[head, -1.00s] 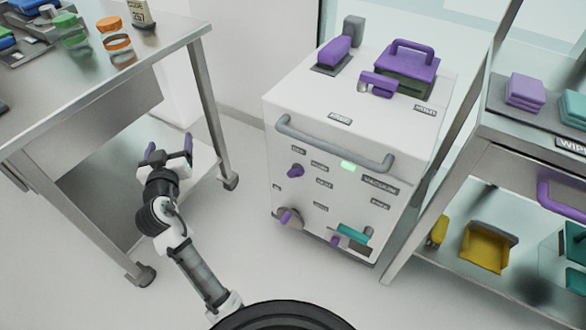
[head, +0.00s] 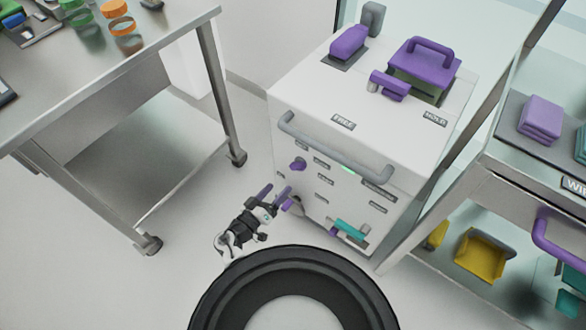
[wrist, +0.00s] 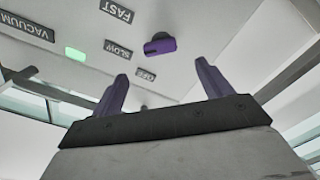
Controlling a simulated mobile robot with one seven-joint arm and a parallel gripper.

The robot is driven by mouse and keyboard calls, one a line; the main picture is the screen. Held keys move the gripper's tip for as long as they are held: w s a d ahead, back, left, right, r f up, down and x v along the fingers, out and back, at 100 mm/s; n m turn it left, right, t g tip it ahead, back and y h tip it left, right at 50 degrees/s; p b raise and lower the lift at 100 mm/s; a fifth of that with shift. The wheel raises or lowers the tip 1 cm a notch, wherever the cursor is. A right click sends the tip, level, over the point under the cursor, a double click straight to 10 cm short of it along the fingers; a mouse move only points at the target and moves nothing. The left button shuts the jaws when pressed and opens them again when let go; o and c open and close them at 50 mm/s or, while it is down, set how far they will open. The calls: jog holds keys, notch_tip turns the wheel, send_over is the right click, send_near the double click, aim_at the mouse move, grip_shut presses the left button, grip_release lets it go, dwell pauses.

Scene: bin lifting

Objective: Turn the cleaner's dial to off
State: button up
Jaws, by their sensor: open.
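The cleaner (head: 345,160) is a white cabinet with a grey bar handle across its front top edge. Its purple dial (head: 298,163) sits at the upper left of the front face. In the wrist view the dial (wrist: 160,45) is an elongated purple knob lying roughly level, and the panel's lettering is upside down. Labels read OFF (wrist: 146,75), SLOW (wrist: 118,49) and FAST (wrist: 117,10); I cannot tell which one the knob points at. My gripper (head: 275,191) is open and empty, low in front of the panel, apart from the dial. The wrist view shows its fingers (wrist: 162,70) framing the dial from below.
The bar handle (head: 330,152) juts out above the dial. A steel table (head: 110,80) stands left, a shelf cart (head: 480,180) right. Bare floor lies between table and cleaner.

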aim_at(294, 168)
jog(key=p+x, duration=0.1)
jog(key=x, duration=0.8)
jog(key=c, duration=1)
jog(key=shift+n, duration=0.4)
jog(key=n+b, duration=0.2)
jog(key=n, duration=0.1)
jog(key=shift+n, duration=0.4)
jog(key=n, duration=0.5)
jog(key=shift+a, duration=0.15)
jog(key=shift+n, duration=0.3)
